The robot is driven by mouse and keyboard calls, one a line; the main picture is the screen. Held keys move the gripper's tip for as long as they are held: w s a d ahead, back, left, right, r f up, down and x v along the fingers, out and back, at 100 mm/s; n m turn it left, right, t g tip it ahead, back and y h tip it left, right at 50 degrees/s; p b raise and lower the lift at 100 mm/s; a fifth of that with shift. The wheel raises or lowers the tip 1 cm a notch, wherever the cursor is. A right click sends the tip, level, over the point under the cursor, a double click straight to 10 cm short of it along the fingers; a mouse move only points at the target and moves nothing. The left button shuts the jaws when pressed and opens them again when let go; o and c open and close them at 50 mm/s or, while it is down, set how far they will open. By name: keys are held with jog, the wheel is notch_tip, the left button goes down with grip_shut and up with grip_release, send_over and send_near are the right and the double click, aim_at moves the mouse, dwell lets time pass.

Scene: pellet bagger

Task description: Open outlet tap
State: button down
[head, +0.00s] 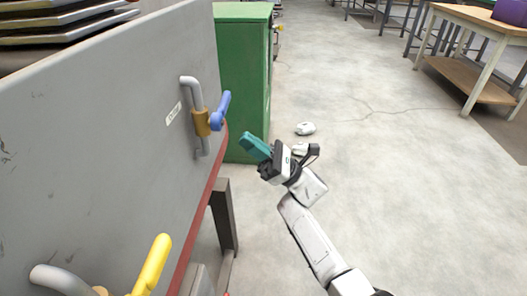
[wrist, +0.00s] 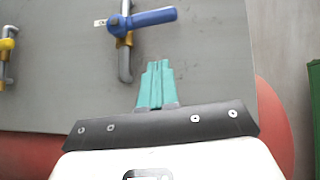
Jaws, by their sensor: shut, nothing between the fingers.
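A tap with a blue lever (head: 220,111) and a brass body (head: 201,123) sits on a grey pipe on the grey machine panel (head: 110,130). A small white label is on the panel to its left, too small to read. In the wrist view the blue lever (wrist: 152,17) lies across the pipe, pointing right, beyond my fingertips. My gripper (head: 249,143) has teal fingers, shut and empty, to the right of and below the tap, apart from it. The fingers (wrist: 157,67) also show in the wrist view.
A second tap with a yellow lever (head: 152,265) is on the same panel, nearer me; it also shows in the wrist view (wrist: 7,44). A green cabinet (head: 243,80) stands behind. White objects (head: 305,128) lie on the floor. A wooden table (head: 470,30) stands far right. Open floor lies right.

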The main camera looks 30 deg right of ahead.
aim_at(222, 109)
notch_tip(222, 109, up, 6)
jog(key=a, duration=0.2)
jog(key=shift+w+a+r, duration=0.15)
jog(key=shift+w+r, duration=0.05)
jog(key=shift+w, duration=0.2)
jog(key=shift+w+r, duration=0.1)
